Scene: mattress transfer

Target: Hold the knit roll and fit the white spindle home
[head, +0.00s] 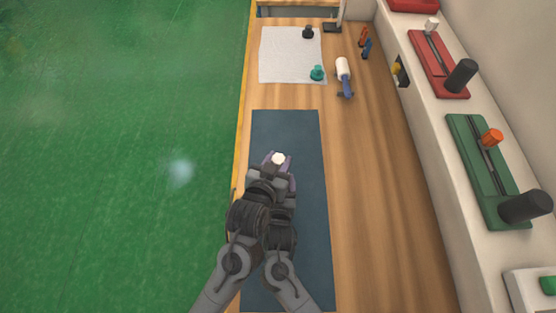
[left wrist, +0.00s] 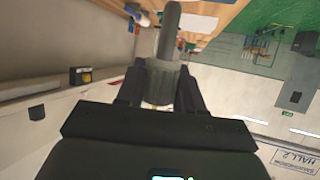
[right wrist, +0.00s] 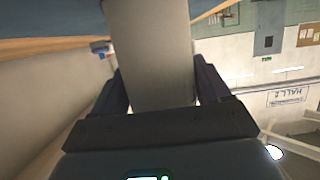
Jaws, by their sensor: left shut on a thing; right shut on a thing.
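In the head view my left gripper (head: 277,160) is over the dark blue mat (head: 297,130), with the pale round end of the white spindle (head: 279,157) between its fingers. The left wrist view shows this gripper (left wrist: 160,80) shut on the spindle's thicker body (left wrist: 159,88); a thinner grey rod extends beyond it. My right gripper (right wrist: 160,85) is shut on a wide, shaded grey cylinder, apparently the knit roll (right wrist: 150,45), in the right wrist view. In the head view the left arm mostly hides the right gripper and roll. I cannot tell whether spindle and roll touch.
A white cloth (head: 288,55) lies at the back, with a teal piece (head: 317,73) and a dark piece (head: 308,33) on it. A white-and-blue roller tool (head: 344,72) lies beside it. Red (head: 428,58) and green (head: 478,150) fixtures line the right ledge. Bare wood (head: 365,180) is clear.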

